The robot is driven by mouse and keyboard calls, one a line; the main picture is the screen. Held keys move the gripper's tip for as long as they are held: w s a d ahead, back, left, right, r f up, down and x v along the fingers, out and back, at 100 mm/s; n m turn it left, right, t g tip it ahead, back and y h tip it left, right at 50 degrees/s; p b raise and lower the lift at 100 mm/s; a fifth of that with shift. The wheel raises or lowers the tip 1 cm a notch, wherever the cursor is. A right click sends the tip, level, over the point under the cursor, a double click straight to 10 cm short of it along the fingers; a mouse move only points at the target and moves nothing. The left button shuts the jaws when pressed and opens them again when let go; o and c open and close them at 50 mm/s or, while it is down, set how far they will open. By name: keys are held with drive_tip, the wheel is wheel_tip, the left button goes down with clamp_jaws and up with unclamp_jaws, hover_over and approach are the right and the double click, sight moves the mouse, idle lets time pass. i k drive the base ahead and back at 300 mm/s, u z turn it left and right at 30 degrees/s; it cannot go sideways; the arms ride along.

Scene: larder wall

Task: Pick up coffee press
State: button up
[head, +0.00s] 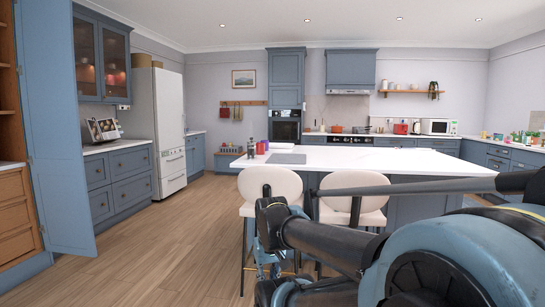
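I cannot make out a coffee press for certain. A small dark upright object (251,149) stands at the left end of the white island top (400,161); it is too small to identify. Another dark item (433,90) stands on the wall shelf at the right, also too small to tell. My arm reaches in from the lower right. My gripper (268,262) appears low in the middle, in front of the island stools and apart from the countertop objects. Its fingers are partly hidden by the arm, and whether it is open or shut is unclear.
Two cream stools (270,183) stand at the island's near side. An open blue door (55,125) and drawers line the left, with a white fridge (168,130) beyond. The wooden floor (165,235) at left is clear. A microwave (439,127) stands on the back counter.

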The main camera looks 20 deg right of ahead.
sight(251, 148)
drive_tip(key=z, duration=0.25)
drive_tip(key=i, duration=0.9)
